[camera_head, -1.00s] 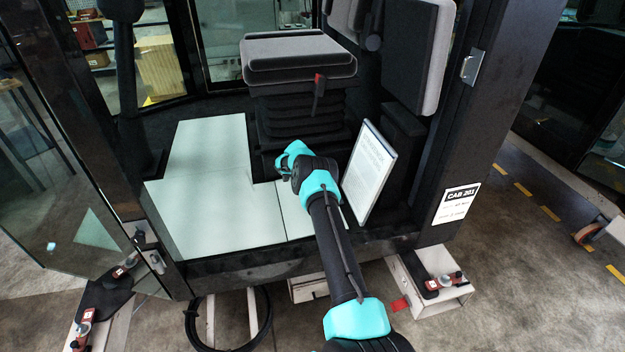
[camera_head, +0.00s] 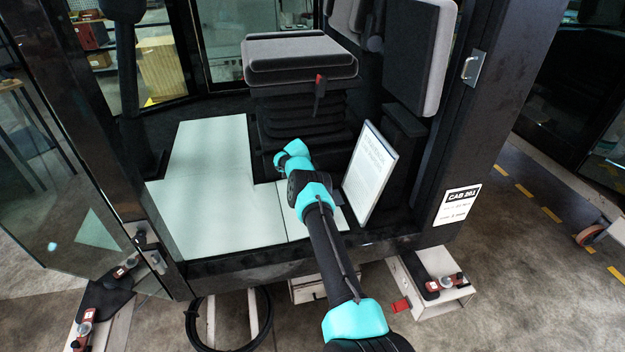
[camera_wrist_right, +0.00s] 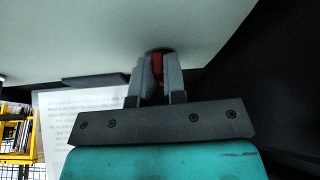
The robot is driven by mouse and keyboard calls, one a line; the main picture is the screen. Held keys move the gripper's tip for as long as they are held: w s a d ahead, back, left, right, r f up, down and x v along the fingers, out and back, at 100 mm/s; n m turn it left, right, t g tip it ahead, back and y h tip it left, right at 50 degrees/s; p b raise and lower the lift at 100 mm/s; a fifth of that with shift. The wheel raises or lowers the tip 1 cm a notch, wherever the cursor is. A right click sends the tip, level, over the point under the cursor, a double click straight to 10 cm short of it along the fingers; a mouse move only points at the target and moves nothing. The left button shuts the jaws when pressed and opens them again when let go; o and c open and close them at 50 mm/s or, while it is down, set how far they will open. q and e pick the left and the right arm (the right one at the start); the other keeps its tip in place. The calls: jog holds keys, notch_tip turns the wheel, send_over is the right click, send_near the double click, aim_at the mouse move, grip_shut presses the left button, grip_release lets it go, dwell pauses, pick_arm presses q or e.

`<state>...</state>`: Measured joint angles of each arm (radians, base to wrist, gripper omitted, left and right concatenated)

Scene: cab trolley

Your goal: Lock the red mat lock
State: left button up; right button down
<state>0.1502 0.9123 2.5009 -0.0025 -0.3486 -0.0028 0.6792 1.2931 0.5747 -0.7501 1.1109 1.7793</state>
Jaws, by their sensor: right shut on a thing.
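The red mat lock (camera_wrist_right: 157,68) shows in the right wrist view between the fingers of my right gripper (camera_wrist_right: 157,75), at the pale mat's surface. My right gripper is shut on it. In the head view the pale mat (camera_head: 210,170) lies on the cab floor in front of the seat. My right arm reaches in over the sill toward the seat base, and its wrist hides the lock and the gripper's fingers there. How far the lock is turned cannot be told. My left gripper is not in view.
The seat (camera_head: 300,58) on its black bellows stands just behind my right wrist. A white printed panel (camera_head: 370,172) stands upright close to its right. A dark door post (camera_head: 490,110) is at the right, and a glass door (camera_head: 75,150) at the left.

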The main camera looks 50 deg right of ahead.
jog(key=c, duration=1.2)
grip_release()
jog(key=v, duration=1.7)
jog(key=shift+a+r, duration=0.1)
jog(key=shift+r, duration=0.1)
jog(key=o, duration=0.4)
jog(key=shift+s+f+n, duration=0.1)
jog(key=shift+s+n, duration=0.05)
jog(key=shift+n, duration=0.15)
jog(key=o, duration=0.3)
jog(key=shift+s+d+f+n+t+y, duration=0.15)
jog(key=shift+s+d+n+t+y, duration=0.25)
jog(key=shift+n, duration=0.7)
jog(key=s+n+t, duration=0.2)
jog(key=s+n, duration=0.1)
jog(key=n, duration=0.2)
jog(key=s+d+n+t, duration=0.1)
jog(key=s+n, duration=0.2)
jog(key=n, duration=0.2)
jog(key=s+d+n+t, duration=0.1)
jog(key=s+n+t, duration=0.1)
jog(key=n, duration=0.3)
jog(key=shift+s+d+r+t+y, duration=0.2)
jog(key=shift+s+r+t+y, duration=0.1)
jog(key=shift+s, duration=0.25)
